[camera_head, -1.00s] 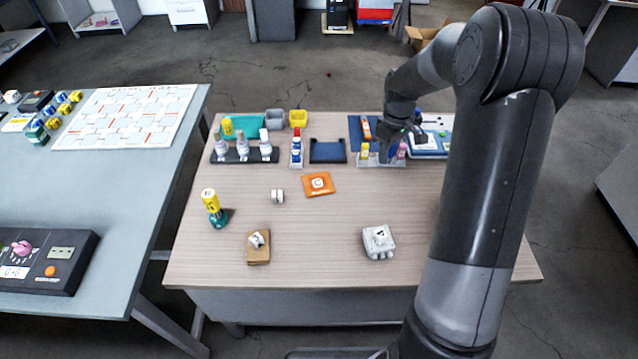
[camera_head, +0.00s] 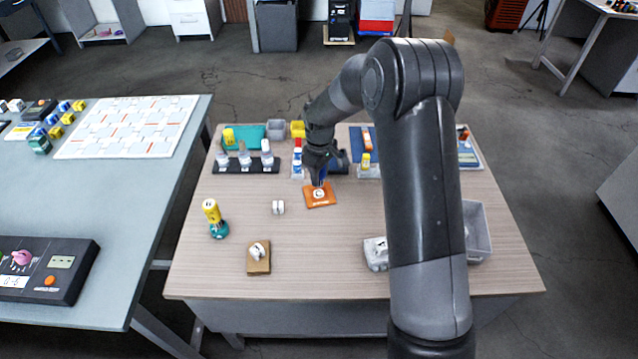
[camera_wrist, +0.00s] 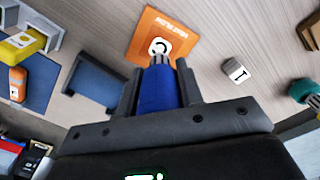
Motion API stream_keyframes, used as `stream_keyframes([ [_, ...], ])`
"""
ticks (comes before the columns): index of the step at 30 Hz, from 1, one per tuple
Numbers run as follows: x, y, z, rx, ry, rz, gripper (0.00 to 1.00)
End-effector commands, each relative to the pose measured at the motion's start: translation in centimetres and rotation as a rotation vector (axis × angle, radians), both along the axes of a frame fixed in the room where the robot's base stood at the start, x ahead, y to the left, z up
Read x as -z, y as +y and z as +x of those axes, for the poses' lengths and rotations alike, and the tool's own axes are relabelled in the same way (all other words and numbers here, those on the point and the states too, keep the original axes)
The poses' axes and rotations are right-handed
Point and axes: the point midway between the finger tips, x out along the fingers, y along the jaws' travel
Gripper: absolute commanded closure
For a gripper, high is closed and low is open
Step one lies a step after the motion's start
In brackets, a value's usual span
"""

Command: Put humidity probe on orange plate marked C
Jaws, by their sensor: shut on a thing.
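My gripper (camera_head: 318,172) is shut on the humidity probe, which has a blue body (camera_wrist: 158,90) and a grey tip in the wrist view. In the head view the probe's blue part (camera_head: 320,177) shows just below my fingers. The orange plate marked C (camera_head: 320,199) lies flat on the wooden table, and it also shows in the wrist view (camera_wrist: 143,32). The probe's tip is over the plate's near part by the C in the wrist view. I cannot tell whether it touches the plate.
A small white block (camera_head: 278,207) lies left of the plate. A dark blue tray (camera_wrist: 97,82) is close by. A yellow-topped teal item (camera_head: 214,218), a brown block (camera_head: 258,262) and a white device (camera_head: 376,253) stand nearer the front. A rack of bottles (camera_head: 246,166) is at back left.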

Motion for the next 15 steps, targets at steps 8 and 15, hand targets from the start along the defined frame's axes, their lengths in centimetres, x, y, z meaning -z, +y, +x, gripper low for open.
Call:
stream_keyframes([
  [8, 2.7, 0.2, 0.0, 0.002, 0.003, -0.001, 0.91],
  [15, 4.2, 0.2, 0.1, 0.002, -0.001, -0.001, 0.91],
])
